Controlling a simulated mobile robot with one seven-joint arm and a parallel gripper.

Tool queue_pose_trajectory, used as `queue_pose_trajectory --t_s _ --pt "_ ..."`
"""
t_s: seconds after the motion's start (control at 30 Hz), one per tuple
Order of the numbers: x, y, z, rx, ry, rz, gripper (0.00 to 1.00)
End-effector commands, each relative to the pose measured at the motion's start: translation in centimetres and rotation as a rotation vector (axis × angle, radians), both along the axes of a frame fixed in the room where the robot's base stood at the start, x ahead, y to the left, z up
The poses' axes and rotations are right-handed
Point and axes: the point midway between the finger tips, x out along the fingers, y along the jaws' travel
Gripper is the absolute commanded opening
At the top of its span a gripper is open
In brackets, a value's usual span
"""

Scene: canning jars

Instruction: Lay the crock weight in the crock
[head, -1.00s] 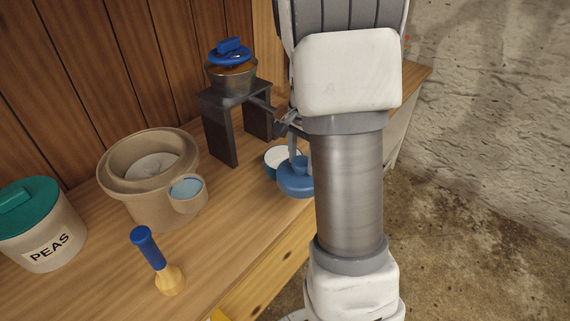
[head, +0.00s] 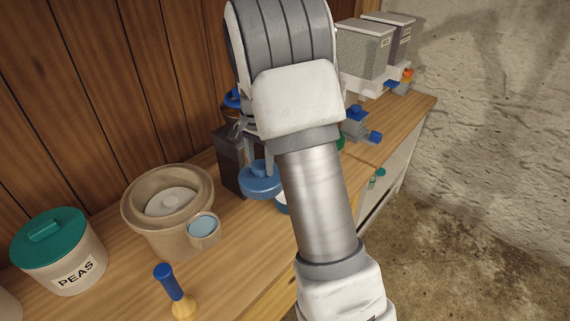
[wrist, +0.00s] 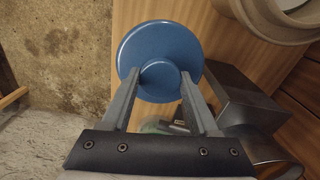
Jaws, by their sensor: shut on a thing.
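My gripper (head: 261,166) is shut on the round knob of the blue disc-shaped weight (head: 261,183). In the wrist view the weight (wrist: 160,38) lies flat between my fingertips (wrist: 160,76), with the knob between them. The weight is held level, apparently above the worktop, to the right of the crock. The beige crock (head: 140,222) stands upright and open on the worktop. A pale disc with a small raised middle (head: 172,201) shows inside it. Part of the crock's rim (wrist: 250,22) shows at the wrist view's upper right.
A small cup with a light blue top (head: 204,228) sits against the crock's front right. A PEAS canister (head: 75,268) with a green lid stands at left. A blue-handled wooden tool (head: 168,282) stands in front. A dark stand (head: 230,160) is behind my gripper.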

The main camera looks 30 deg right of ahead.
Motion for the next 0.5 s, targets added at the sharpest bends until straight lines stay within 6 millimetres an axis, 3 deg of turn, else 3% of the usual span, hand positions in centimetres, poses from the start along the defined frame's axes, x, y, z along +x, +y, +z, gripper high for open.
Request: queue_pose_trajectory --t_s 0.03,0.5 --pt "0.8 1.1 1.3 -0.001 -0.002 0.019 0.00" --pt "5.8 11.3 6.0 0.002 -0.002 0.162 0.00"
